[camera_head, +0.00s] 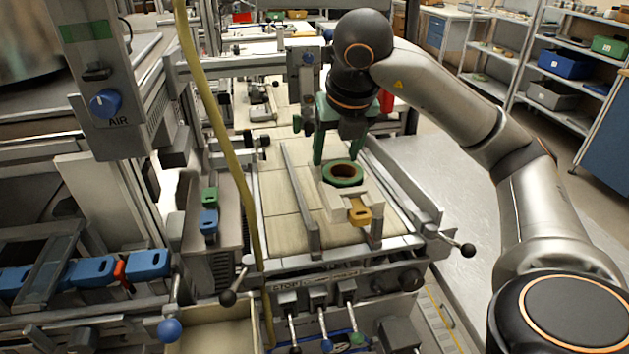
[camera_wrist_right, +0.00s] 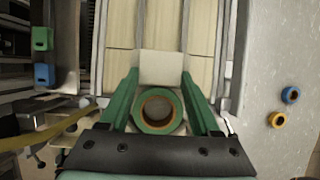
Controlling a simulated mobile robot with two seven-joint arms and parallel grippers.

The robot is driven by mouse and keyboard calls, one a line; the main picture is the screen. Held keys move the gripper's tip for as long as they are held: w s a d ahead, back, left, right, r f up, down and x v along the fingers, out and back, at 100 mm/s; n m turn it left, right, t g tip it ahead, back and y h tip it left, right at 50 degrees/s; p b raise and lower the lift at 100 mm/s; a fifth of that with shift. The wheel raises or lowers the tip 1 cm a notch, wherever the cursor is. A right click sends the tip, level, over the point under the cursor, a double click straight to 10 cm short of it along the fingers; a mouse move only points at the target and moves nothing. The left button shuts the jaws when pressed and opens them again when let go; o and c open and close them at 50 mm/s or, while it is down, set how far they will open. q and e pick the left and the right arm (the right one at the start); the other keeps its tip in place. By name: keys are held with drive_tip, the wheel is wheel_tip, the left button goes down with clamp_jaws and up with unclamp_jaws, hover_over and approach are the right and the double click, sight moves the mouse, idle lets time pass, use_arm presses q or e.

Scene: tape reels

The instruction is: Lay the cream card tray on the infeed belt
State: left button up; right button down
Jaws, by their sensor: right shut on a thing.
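The cream card tray (camera_head: 339,203) is a pale block over the near part of the infeed belt (camera_head: 285,225), between its metal rails. A green tape reel (camera_head: 343,173) with a brown inner ring sits on it, and an orange tag shows at its near end. My right gripper (camera_head: 337,160) reaches down from above, its green fingers shut on the tray. In the right wrist view, the fingers (camera_wrist_right: 161,82) flank the tray (camera_wrist_right: 161,67) and the reel (camera_wrist_right: 158,124). I cannot tell whether the tray touches the belt. My left gripper is not in view.
Metal rails (camera_head: 300,200) border the belt, and a lever with a black knob (camera_head: 467,250) sticks out at right. A yellow hose (camera_head: 215,115) hangs left of the belt. Blue and green tags (camera_head: 208,220) lie on a side ledge. The belt's left strip is clear.

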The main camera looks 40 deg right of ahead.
sight(328, 149)
drive_tip(key=w+d+f, duration=0.1)
drive_tip(key=w+d+f+b, duration=0.1)
drive_tip(key=w, duration=0.1)
drive_tip(key=w+d+f, duration=0.1)
drive_tip(key=w, duration=0.1)
drive_tip(key=shift+f, duration=0.1)
drive_tip(key=w+d+f, duration=0.1)
drive_tip(key=f, duration=0.1)
drive_tip(key=w+d+f, duration=0.1)
drive_tip(key=w, duration=0.1)
drive_tip(key=w+d+f, duration=0.1)
drive_tip(key=w+f, duration=0.1)
drive_tip(key=shift+w+f+p, duration=0.2)
drive_tip(key=shift+f+p, duration=0.1)
drive_tip(key=shift+f, duration=0.05)
drive_tip(key=x, duration=0.3)
drive_tip(key=shift+s+a+f, duration=0.1)
drive_tip(key=shift+s+f, duration=0.1)
drive_tip(key=shift+s, duration=0.05)
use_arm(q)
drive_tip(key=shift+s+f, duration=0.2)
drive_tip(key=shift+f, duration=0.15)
use_arm(e)
drive_tip(key=shift+f, duration=0.25)
drive_tip(key=shift+f, duration=0.15)
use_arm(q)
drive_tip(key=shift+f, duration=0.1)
use_arm(e)
drive_tip(key=shift+c, duration=0.5)
unclamp_jaws()
